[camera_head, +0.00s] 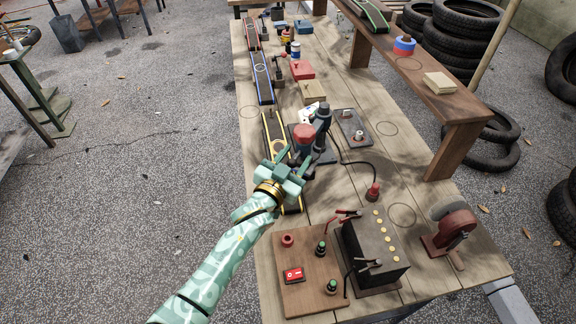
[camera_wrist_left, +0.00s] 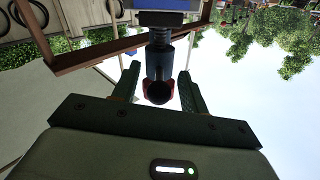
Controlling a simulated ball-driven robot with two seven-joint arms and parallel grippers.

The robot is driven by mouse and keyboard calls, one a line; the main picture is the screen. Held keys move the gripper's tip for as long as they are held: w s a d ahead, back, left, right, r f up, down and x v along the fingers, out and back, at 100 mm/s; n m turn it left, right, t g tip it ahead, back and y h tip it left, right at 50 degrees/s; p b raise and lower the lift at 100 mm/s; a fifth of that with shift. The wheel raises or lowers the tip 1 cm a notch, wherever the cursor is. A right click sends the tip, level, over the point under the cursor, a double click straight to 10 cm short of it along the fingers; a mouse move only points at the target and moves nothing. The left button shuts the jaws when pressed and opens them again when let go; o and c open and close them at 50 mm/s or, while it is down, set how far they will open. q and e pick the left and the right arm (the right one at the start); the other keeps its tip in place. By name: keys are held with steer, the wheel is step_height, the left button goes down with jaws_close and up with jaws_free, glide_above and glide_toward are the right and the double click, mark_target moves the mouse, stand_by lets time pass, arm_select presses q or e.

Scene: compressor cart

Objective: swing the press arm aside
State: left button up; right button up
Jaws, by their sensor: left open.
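A small press stands on the wooden bench (camera_head: 345,75) near the middle of the head view. It has a dark upright column (camera_head: 323,117) and a red cylindrical part (camera_head: 303,134). I cannot make out its arm clearly as a separate piece. My left gripper (camera_head: 294,157) is open, close beside the press on its near left side. In the left wrist view, the open fingers of this gripper (camera_wrist_left: 158,78) stand on either side of a dark cylindrical press part (camera_wrist_left: 160,58) with red at its end. I cannot tell whether they touch it. My right gripper does not show.
A yellow-edged belt strip (camera_head: 274,128) runs under my left gripper. A black battery (camera_head: 366,254) with clamps and a switch board (camera_head: 305,268) lie nearer. A grey plate (camera_head: 352,128) lies right of the press. A raised shelf (camera_head: 425,82) and tyres (camera_head: 463,18) stand at right.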

arm_select(q)
steer(key=p+v, duration=0.4)
steer(key=v, duration=1.2)
steer(key=shift+s, duration=0.1)
